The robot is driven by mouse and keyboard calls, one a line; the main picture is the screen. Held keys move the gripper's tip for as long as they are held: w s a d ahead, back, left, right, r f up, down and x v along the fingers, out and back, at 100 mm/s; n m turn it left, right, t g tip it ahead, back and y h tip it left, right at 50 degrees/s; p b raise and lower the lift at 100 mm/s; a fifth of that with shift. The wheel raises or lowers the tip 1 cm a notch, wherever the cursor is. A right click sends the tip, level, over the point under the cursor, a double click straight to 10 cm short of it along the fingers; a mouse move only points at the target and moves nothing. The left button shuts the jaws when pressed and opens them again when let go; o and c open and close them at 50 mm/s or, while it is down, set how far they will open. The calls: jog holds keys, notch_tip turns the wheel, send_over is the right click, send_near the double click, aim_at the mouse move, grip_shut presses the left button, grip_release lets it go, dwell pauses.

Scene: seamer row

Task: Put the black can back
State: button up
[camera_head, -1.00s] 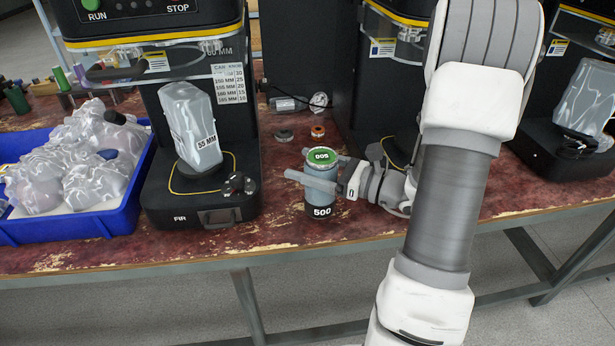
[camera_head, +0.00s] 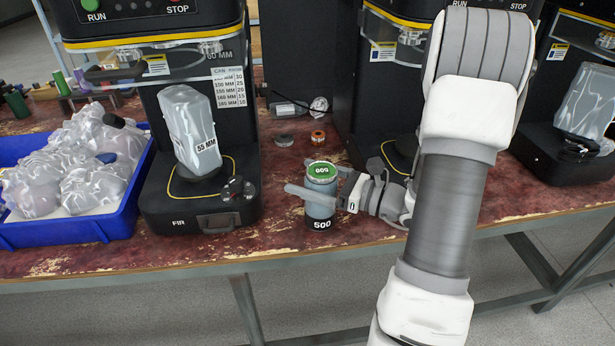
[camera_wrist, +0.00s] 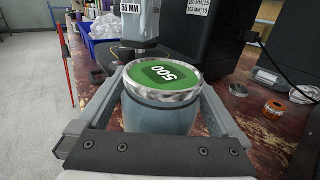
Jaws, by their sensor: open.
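A can with a green lid marked 500 (camera_head: 321,209) stands upright near the table's front edge in the head view. Its body is grey-blue, with a black band marked 500 at the bottom. The can also shows in the wrist view (camera_wrist: 158,113), centred between my fingers. My gripper (camera_head: 303,180) is open, with one finger on each side of the can. Whether the fingers touch it is not clear. No wholly black can is plain to see.
The black seamer marked FIR (camera_head: 190,210) is left of the can; other seamers stand behind my arm and at right. A blue crate (camera_head: 75,232) of wrapped items is at far left.

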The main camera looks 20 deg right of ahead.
jog(key=p+v, duration=0.2)
jog(key=v, duration=0.9)
jog(key=shift+s+d, duration=0.3)
